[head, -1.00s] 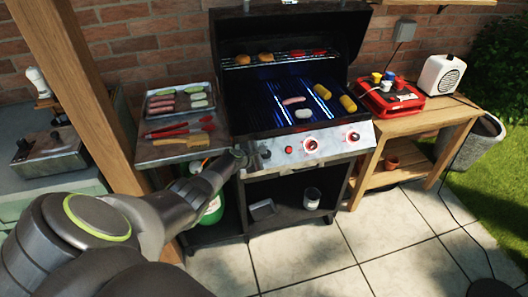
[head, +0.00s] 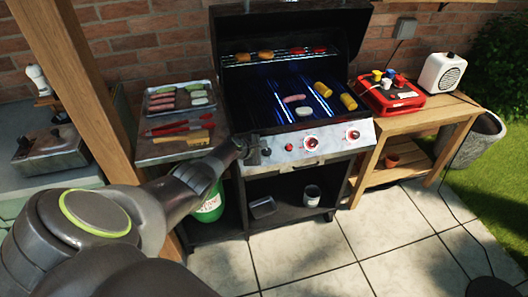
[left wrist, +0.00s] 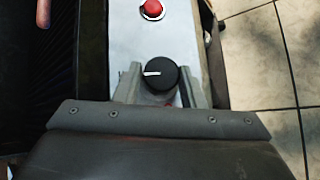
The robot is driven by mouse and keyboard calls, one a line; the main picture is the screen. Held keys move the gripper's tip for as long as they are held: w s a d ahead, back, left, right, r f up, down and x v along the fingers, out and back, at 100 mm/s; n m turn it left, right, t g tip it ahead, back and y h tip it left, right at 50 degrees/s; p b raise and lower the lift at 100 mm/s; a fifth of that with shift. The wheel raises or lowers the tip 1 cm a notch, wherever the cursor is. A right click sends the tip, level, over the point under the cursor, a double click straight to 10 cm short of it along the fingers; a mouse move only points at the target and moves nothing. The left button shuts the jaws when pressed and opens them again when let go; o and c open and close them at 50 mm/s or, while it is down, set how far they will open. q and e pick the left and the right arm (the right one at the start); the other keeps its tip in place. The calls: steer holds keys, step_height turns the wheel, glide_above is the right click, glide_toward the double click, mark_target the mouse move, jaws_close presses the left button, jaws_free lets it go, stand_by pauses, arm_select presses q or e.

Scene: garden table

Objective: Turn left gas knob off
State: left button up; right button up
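The left gas knob (left wrist: 160,74) is black and round with a white pointer line that points left in the left wrist view. My left gripper (left wrist: 160,90) is open, with one finger on each side of the knob; contact cannot be told. In the head view my left gripper (head: 252,150) is at the left end of the grill's front panel (head: 330,140) and hides the left knob. The other knobs are the middle knob (head: 311,143) and right knob (head: 353,135), both with red glowing rings. My right gripper is not in view.
A red button (head: 289,147) is on the panel beside the left knob. Food lies on the grill grate (head: 285,85), with blue glow below. A side shelf (head: 165,152) holds a food tray (head: 180,110) and tongs. A green gas bottle (head: 210,205) stands below.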

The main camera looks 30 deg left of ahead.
arm_select(q)
steer(key=o, duration=0.4)
steer(key=shift+d, duration=0.1)
steer(key=shift+s+r+p, duration=0.3)
steer(key=shift+r+p, duration=0.05)
steer(key=shift+p, duration=0.2)
steer(key=shift+p+v, duration=3.9)
steer(key=shift+v, duration=4.35)
steer(key=shift+f, duration=0.1)
